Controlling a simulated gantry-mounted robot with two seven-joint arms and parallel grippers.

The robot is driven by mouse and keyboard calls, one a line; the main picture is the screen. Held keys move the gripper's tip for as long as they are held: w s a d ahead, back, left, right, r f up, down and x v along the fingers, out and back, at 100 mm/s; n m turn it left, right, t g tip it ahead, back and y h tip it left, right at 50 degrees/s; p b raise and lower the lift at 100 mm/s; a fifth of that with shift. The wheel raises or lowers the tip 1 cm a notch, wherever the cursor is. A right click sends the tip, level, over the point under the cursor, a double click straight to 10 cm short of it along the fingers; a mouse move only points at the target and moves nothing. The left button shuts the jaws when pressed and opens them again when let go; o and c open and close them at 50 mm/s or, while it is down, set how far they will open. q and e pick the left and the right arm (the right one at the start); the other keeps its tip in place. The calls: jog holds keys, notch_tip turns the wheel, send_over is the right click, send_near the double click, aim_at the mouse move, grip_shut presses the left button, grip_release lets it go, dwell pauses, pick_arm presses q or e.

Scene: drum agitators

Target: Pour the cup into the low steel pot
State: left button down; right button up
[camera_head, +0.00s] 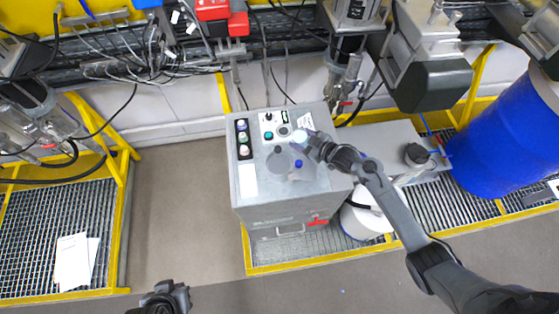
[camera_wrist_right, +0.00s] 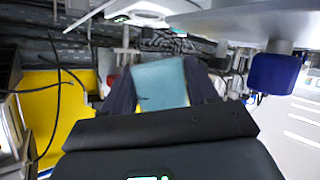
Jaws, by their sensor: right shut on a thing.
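My right gripper (camera_head: 306,138) is over the top of the grey steel cabinet, shut on the cup. In the right wrist view the cup is a pale teal shape (camera_wrist_right: 160,82) between the two dark fingers (camera_wrist_right: 160,90). In the head view only a small pale part of the cup (camera_head: 300,135) shows by the fingertips. A low round grey shape, apparently the steel pot (camera_head: 278,162), sits on the cabinet, left of and nearer than the gripper. The cup's contents and the pot's inside cannot be made out. My left gripper (camera_head: 168,294) is at the bottom edge, apart from everything.
The cabinet (camera_head: 285,213) carries a panel of knobs and buttons at its back left. A blue knob (camera_head: 298,163) stands beside the pot; a blue knob also shows in the wrist view (camera_wrist_right: 275,73). A blue drum (camera_head: 505,135) stands right. The floor left of the cabinet is clear.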

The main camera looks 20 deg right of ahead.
aim_at(294, 136)
jog(key=shift+s+a+r+n, duration=0.1)
jog(key=shift+a+r+n, duration=0.15)
jog(key=shift+n, duration=0.05)
jog(key=shift+s+a+r+h+p, duration=0.1)
jog(key=shift+a+r+h+p, duration=0.1)
jog(key=shift+r+h+p, duration=0.15)
jog(key=shift+a+r, duration=0.15)
jog(key=shift+r, duration=0.15)
jog(key=shift+s+a+r+n+h+p, duration=0.15)
jog(key=shift+r+n+h+p, duration=0.1)
jog(key=shift+r+n+p, duration=0.15)
jog(key=shift+a+t, duration=0.2)
jog(key=shift+t, duration=0.1)
dwell(0.3)
jog(key=shift+s+a+r+n+h, duration=0.15)
jog(key=shift+a+n+h, duration=0.25)
jog(key=shift+n, duration=0.1)
jog(key=shift+r+b, duration=0.1)
jog(key=shift+b, duration=0.2)
dwell(0.4)
jog(key=shift+r+n+h, duration=0.15)
jog(key=shift+n+h, duration=0.15)
jog(key=shift+s+a+r+n+t+b, duration=0.1)
jog(key=shift+a+n+t+b, duration=0.1)
jog(key=shift+n+t+b, duration=0.15)
dwell(0.4)
